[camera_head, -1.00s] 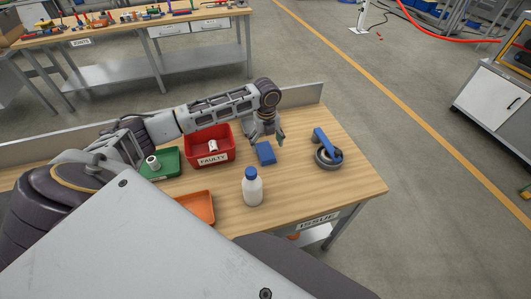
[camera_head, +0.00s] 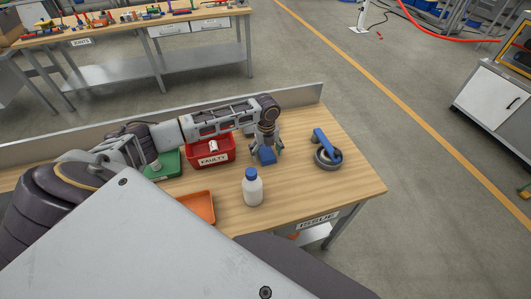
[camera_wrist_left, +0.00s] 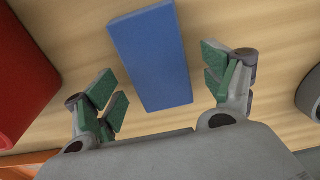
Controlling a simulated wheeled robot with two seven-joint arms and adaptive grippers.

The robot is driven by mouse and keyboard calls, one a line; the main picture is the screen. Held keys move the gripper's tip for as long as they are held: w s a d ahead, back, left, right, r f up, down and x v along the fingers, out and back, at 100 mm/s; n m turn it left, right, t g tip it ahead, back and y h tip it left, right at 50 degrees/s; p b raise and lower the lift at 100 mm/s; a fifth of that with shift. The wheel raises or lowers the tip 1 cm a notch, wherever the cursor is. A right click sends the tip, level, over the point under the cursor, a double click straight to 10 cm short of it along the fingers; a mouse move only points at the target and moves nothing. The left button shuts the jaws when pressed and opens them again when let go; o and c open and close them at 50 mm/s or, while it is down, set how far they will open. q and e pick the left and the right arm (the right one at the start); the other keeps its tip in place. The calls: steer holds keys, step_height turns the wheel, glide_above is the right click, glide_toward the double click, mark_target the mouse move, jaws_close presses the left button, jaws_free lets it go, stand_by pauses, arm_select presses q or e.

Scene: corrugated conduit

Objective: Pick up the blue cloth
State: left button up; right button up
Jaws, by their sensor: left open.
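The blue cloth (camera_head: 267,156) is a flat, folded-looking rectangle on the wooden table, to the right of the red bin. My left gripper (camera_head: 266,151) is over it with fingers pointing down, partly covering it in the head view. In the left wrist view the blue cloth (camera_wrist_left: 150,56) lies between and beyond the two green-padded fingers of my left gripper (camera_wrist_left: 167,88). The fingers are wide open, with a gap to the cloth on each side. My right gripper is not in view.
A red bin (camera_head: 222,153) marked FAULTY stands left of the cloth. A white bottle (camera_head: 253,190) with a blue cap stands in front. A grey round object with a blue bar (camera_head: 325,142) lies to the right. Green (camera_head: 172,165) and orange (camera_head: 197,206) trays are at left.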

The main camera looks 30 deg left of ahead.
mark_target(266, 153)
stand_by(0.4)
arm_select(q)
steer(key=c, duration=1)
steer(key=shift+c, duration=0.2)
step_height(266, 153, up, 10)
steer(key=shift+b, duration=0.4)
steer(key=o, duration=0.3)
steer(key=shift+c, duration=1.3)
steer(key=shift+r, duration=0.1)
